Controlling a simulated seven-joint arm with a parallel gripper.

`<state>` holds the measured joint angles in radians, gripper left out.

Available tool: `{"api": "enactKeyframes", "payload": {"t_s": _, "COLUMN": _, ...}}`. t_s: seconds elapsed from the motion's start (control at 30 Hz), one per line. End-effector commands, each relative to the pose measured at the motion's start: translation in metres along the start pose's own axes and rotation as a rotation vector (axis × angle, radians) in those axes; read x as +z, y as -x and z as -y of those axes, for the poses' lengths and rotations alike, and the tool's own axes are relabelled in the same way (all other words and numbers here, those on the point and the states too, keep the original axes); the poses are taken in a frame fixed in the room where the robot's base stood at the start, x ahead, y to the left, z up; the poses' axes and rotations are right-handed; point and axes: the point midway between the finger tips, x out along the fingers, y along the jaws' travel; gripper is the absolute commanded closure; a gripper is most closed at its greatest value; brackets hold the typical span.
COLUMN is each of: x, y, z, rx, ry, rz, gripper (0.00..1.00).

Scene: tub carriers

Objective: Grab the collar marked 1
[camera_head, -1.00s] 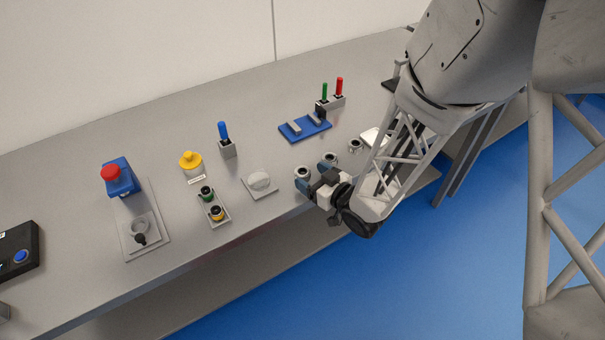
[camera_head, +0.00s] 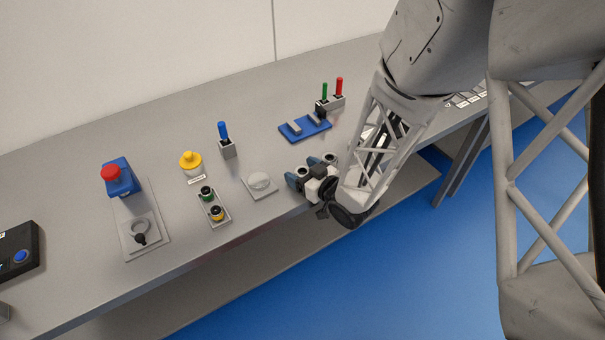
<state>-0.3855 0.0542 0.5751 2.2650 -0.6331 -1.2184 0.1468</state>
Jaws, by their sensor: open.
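A second collar (camera_head: 330,158) stands just right of the right fingertip. My gripper is open, and I cannot tell whether a finger touches a collar. No number is readable on either collar, so I cannot tell which is marked 1. My arm hides the area to the right of the second collar.
A block with green and red pegs (camera_head: 330,103) stands farther back. The table's front edge is close.

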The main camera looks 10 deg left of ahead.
Motion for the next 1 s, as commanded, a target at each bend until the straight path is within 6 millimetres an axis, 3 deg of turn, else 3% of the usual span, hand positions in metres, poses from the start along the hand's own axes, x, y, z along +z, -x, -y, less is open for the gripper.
{"api": "enactKeyframes", "payload": {"t_s": 0.07, "x": 0.0000, "y": 0.0001, "z": 0.0000, "rx": 0.000, "ry": 0.000, "rz": 0.000, "gripper": 0.24}}
{"api": "enactKeyframes", "payload": {"t_s": 0.5, "x": -0.0002, "y": 0.0000, "z": -0.0001, "rx": 0.000, "ry": 0.000, "rz": -0.001, "gripper": 0.89}}
{"api": "enactKeyframes", "payload": {"t_s": 1.0, "x": -0.0076, "y": 0.0010, "z": -0.0002, "rx": 0.000, "ry": 0.000, "rz": -0.002, "gripper": 0.89}}
